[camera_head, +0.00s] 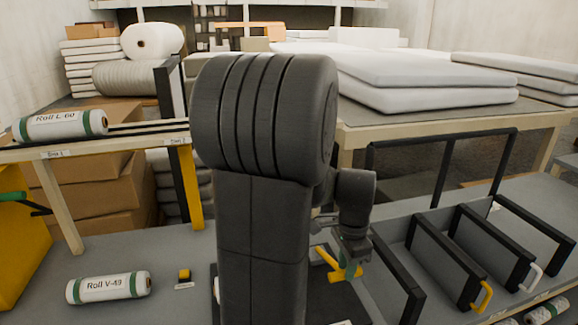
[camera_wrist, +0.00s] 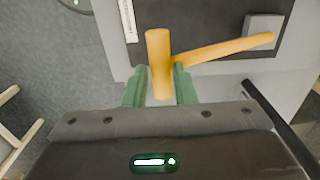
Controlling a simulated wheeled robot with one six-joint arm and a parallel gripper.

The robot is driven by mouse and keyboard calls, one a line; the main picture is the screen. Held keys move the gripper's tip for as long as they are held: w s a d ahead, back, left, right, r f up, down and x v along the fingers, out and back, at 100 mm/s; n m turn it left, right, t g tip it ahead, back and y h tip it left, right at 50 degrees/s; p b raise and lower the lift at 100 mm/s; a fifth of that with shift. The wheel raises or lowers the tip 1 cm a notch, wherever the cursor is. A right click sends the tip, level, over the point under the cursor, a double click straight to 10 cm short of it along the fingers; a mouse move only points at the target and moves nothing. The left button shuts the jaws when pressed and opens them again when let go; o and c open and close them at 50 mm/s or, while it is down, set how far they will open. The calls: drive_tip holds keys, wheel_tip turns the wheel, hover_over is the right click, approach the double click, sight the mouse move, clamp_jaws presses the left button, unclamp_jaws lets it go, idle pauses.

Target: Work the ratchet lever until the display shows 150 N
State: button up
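The yellow ratchet lever (camera_wrist: 225,49) runs from a grey block (camera_wrist: 264,31) to a yellow crossbar handle (camera_wrist: 158,55). In the head view the lever (camera_head: 345,268) shows just right of my arm, low over the dark panel. My gripper (camera_wrist: 160,84) has its two green fingers on either side of the handle's near end. The fingers lie very close to the handle; I cannot tell whether they press on it. In the head view my gripper (camera_head: 352,246) is just above the lever. I see no force display; my arm covers part of the bench.
Roll V-49 (camera_head: 108,287) lies on the bench at left, near a small yellow block (camera_head: 184,274). Roll L-60 (camera_head: 60,125) lies on the raised shelf. Black-framed dividers (camera_head: 440,255) stand right of the lever. White wadding slabs (camera_head: 430,80) lie on a table behind.

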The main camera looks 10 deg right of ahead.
drive_tip(key=shift+w+r+p, duration=0.3)
drive_tip(key=shift+r+p, duration=0.4)
drive_tip(key=shift+r, duration=0.25)
drive_tip(key=shift+w+r+p, duration=0.25)
drive_tip(key=shift+r+p, duration=0.5)
drive_tip(key=shift+r, duration=0.15)
drive_tip(key=shift+w+r+p, duration=0.3)
drive_tip(key=shift+r+p, duration=0.4)
drive_tip(key=shift+r, duration=0.25)
wheel_tip(320, 180, up, 6)
drive_tip(key=p, duration=0.5)
drive_tip(key=shift+f, duration=0.1)
wheel_tip(320, 180, down, 6)
drive_tip(key=b, duration=0.5)
drive_tip(key=shift+f+b, duration=0.25)
drive_tip(key=shift+b, duration=0.05)
drive_tip(key=shift+s+f+b, duration=0.2)
drive_tip(key=shift+f+b, duration=0.1)
drive_tip(key=shift+f, duration=0.05)
